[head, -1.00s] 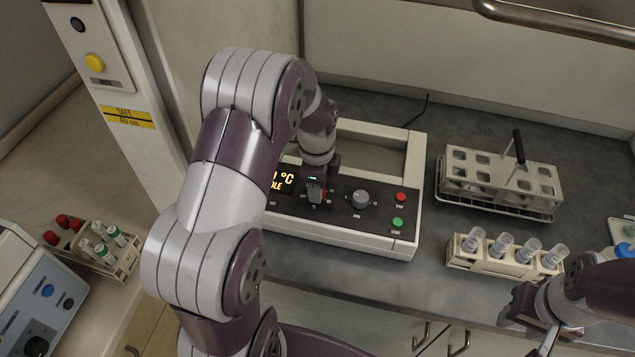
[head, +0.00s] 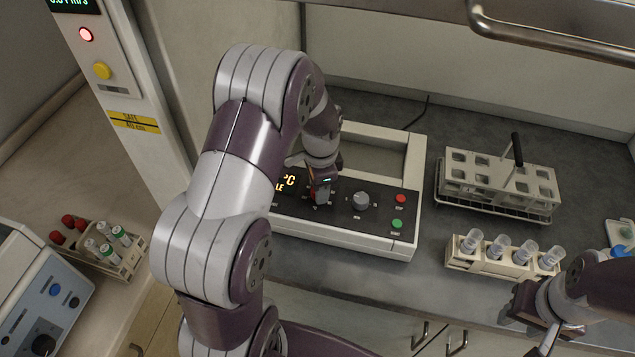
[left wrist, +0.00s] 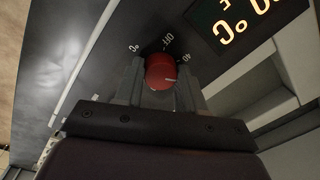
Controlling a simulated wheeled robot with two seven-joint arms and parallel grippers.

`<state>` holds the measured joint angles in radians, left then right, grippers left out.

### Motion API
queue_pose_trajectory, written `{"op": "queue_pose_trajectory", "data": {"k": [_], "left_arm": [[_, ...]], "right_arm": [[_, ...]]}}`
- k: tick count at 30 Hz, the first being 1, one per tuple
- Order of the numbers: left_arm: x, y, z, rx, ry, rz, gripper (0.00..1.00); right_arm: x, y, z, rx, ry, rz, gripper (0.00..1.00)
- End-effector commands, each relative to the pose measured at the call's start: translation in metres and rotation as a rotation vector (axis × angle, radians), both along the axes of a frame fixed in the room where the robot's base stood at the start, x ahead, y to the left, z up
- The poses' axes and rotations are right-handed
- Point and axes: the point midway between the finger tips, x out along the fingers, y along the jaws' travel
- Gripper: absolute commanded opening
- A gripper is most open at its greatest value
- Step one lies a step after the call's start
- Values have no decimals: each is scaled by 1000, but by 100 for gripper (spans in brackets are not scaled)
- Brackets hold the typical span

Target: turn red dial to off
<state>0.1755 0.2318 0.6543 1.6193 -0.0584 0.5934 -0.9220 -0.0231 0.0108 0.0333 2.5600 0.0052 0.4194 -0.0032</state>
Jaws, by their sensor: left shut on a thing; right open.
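The red dial (left wrist: 160,72) is on the black front panel of a white bench device (head: 400,243). In the left wrist view it sits between the two fingers of my left gripper (left wrist: 160,88), which is shut on it. Printed marks stand around the dial, one reading OFF, and a light pointer line shows on its face. In the head view my left gripper (head: 320,192) is over the panel, and it mostly hides the dial. My right gripper (head: 530,318) is at the lower right, open, away from the device.
A grey knob (head: 361,200), a red button (head: 400,198) and a green button (head: 397,223) are right of the dial. A tube rack (head: 503,256) and an empty-looking rack (head: 500,187) stand to the right. A white post (head: 130,90) stands at the left.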

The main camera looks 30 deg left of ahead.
Motion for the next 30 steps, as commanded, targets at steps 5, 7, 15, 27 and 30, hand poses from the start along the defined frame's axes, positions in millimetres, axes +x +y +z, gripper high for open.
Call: {"op": "queue_pose_trajectory", "data": {"k": [5, 7, 15, 27, 30], "left_arm": [[4, -1, 4, -1, -10, 164, 9], [5, 0, 4, 0, -12, 232, 9], [6, 0, 4, -1, -13, 486, 9], [8, 2, 5, -3, -15, 868, 9], [8, 2, 5, -5, -15, 963, 9]], "right_arm": [[0, 0, 6, 0, 0, 0, 43], [0, 0, 8, 0, 0, 0, 43], [0, 0, 12, 0, 0, 0, 43], [0, 0, 16, 0, 0, 0, 43], [0, 0, 17, 0, 0, 0, 43]]}}
